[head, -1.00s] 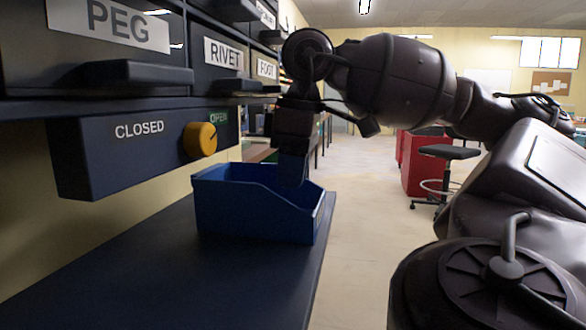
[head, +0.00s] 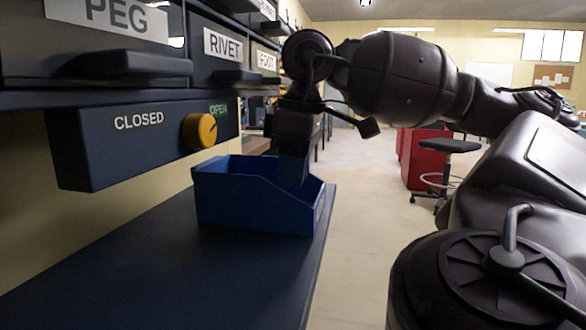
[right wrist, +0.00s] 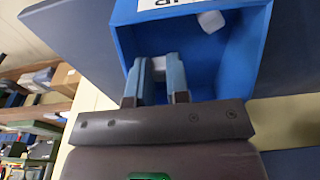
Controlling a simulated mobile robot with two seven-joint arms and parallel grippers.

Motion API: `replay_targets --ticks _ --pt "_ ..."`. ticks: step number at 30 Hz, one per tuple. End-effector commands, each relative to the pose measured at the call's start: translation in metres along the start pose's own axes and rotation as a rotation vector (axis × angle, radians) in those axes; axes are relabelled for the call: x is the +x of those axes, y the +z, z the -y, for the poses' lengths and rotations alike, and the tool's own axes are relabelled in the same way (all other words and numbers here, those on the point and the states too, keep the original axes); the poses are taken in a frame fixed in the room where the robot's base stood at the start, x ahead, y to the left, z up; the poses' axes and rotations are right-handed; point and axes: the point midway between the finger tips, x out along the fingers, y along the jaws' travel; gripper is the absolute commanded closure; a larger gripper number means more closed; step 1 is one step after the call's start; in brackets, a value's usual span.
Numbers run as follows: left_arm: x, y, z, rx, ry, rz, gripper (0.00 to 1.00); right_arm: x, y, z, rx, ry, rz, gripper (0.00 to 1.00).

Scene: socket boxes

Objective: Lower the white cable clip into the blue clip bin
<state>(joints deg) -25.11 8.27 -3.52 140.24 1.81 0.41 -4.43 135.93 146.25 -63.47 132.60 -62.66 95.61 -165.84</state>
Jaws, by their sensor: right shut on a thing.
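The blue clip bin (head: 255,205) stands on the dark shelf, near its right edge. My right gripper (head: 293,172) points down into the bin, its fingertips partly hidden by the bin's front wall. In the right wrist view the gripper (right wrist: 158,78) is shut on a small white cable clip (right wrist: 158,65), which shows between the two fingers, over the bin's inside (right wrist: 200,65). Another white piece (right wrist: 211,20) lies in the bin, apart from the fingers. The held clip is hidden in the head view. My left gripper is not in view.
A dark panel (head: 90,150) with a yellow knob (head: 200,131) and the words CLOSED and OPEN hangs to the left of the bin. Labelled drawers (head: 225,60) are above it. The shelf (head: 170,270) in front of the bin is bare.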

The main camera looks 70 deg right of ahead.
Motion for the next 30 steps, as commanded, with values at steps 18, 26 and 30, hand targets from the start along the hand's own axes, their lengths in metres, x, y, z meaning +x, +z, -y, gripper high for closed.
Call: replay_targets --ticks 18,26,30 --pt "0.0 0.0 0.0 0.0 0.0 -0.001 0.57 0.007 0.001 0.0 0.0 -0.001 0.0 1.0" --pt "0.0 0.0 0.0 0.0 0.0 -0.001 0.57 0.011 0.002 0.0 0.0 -0.001 0.0 1.0" --pt "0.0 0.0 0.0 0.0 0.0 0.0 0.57 0.012 0.002 0.0 0.0 -0.001 0.0 1.0"
